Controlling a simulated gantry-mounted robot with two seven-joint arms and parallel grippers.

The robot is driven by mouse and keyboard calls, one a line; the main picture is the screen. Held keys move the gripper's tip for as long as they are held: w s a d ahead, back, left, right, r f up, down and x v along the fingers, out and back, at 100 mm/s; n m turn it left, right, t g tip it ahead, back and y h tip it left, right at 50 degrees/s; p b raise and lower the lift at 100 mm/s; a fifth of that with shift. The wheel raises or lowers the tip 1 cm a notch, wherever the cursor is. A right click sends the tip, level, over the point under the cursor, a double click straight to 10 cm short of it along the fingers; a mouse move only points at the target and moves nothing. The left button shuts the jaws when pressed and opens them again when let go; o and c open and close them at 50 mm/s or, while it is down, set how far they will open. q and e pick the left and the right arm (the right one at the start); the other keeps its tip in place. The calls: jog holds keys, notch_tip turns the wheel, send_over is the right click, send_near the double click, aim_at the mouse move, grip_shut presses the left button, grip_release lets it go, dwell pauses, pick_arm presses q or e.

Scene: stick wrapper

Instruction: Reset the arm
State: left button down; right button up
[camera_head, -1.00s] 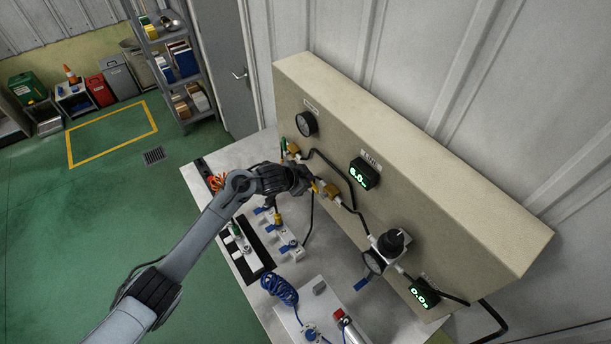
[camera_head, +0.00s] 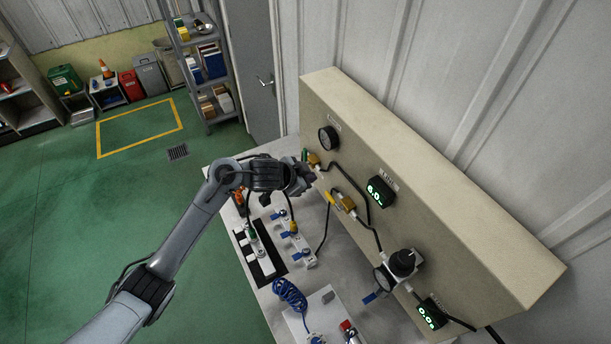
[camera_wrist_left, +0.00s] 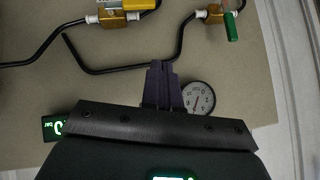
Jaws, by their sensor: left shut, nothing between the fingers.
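My left gripper (camera_head: 305,180) is at the beige panel (camera_head: 440,205), beside the brass fitting (camera_head: 314,160) near the panel's far end. In the left wrist view its dark fingers (camera_wrist_left: 160,68) are shut together with nothing between them. They point at the panel face next to a round gauge (camera_wrist_left: 198,97), and whether they touch it I cannot tell. A green-handled valve (camera_wrist_left: 231,26) is up and right of them. My right gripper is not in view.
The panel carries a green-lit display (camera_head: 380,192), another brass fitting with a yellow lever (camera_head: 343,201), black hoses and a black-knobbed regulator (camera_head: 403,263). On the bench are blue-handled valves (camera_head: 292,232), a black strip (camera_head: 258,250) and a coiled blue hose (camera_head: 290,294).

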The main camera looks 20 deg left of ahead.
pick_arm(q)
jog(key=s+d+f+n+g, duration=0.1)
jog(key=s+d+f+g, duration=0.15)
jog(key=s+f, duration=0.8)
jog(key=s+d+f+n+g, duration=0.1)
jog(key=s+d+f, duration=0.3)
jog(key=s+f, duration=0.65)
jog(key=s+a+r+n+y, duration=0.1)
jog(key=s+r+n, duration=0.2)
jog(key=s, duration=0.9)
jog(key=s+a+r+n+g+y, duration=0.1)
jog(key=s+a+r+n+y, duration=0.1)
jog(key=s+a+r, duration=0.2)
notch_tip(320, 180, up, 5)
jog(key=a, duration=0.3)
jog(key=shift+s, duration=0.3)
